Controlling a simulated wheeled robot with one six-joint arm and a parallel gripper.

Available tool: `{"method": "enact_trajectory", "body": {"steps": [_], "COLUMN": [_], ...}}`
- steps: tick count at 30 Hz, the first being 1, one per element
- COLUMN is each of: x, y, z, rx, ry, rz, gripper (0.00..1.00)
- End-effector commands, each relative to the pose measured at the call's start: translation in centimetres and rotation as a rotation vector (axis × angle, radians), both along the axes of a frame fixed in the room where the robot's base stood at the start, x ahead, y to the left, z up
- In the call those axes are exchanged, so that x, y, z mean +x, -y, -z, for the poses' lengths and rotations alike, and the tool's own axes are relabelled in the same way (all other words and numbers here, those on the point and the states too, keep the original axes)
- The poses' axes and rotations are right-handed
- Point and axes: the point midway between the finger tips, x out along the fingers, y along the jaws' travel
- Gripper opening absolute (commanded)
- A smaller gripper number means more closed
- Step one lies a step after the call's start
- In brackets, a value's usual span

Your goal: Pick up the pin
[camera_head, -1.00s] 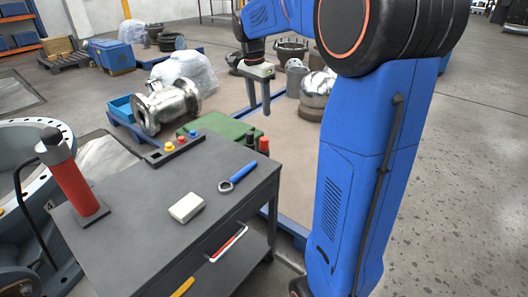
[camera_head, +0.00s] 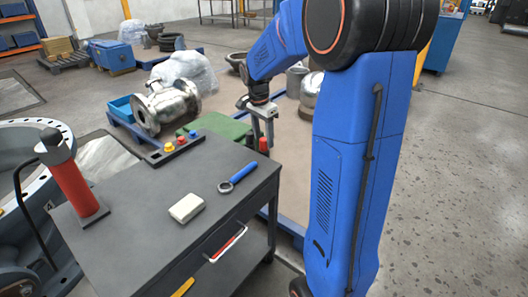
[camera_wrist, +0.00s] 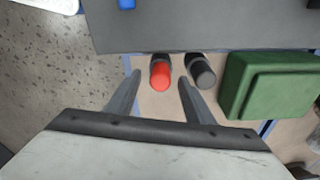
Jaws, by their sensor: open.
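A red cylindrical pin-like piece (camera_wrist: 160,74) stands beside a black one (camera_wrist: 201,72) along the edge of the grey cart; which is meant by the pin is not clear. My gripper (camera_wrist: 159,80) is open, and in the wrist view its fingers lie either side of the red piece, apart from it. In the head view my gripper (camera_head: 262,138) points down at the cart's far right edge, with the red piece (camera_head: 264,144) just by its fingertips. The black piece is mostly hidden there.
The cart top (camera_head: 150,225) carries a blue-handled ring tool (camera_head: 238,178), a white block (camera_head: 187,208), a red cylinder on a stand (camera_head: 75,190) and a rack (camera_head: 172,150) of coloured knobs. A green box (camera_wrist: 272,85) lies right of the black piece in the wrist view.

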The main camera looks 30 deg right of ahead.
Motion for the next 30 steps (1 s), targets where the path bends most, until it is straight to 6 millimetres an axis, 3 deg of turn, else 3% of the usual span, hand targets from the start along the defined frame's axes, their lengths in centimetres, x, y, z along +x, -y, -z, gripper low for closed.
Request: {"method": "enact_trajectory", "body": {"steps": [5,13,14,19,30], "x": [0.0,0.1,0.1,0.1,0.1], "y": [0.2,0.3,0.3,0.3,0.3], "z": [1.8,2.1,2.1,2.1,1.6], "rx": [0.0,0.0,0.0,0.0,-0.001], "ry": [-0.001,0.001,0.001,0.001,0.002], "rz": [0.0,0.0,0.0,0.0,0.0], "gripper": [0.48,0.48,0.45,0.05,0.03]}}
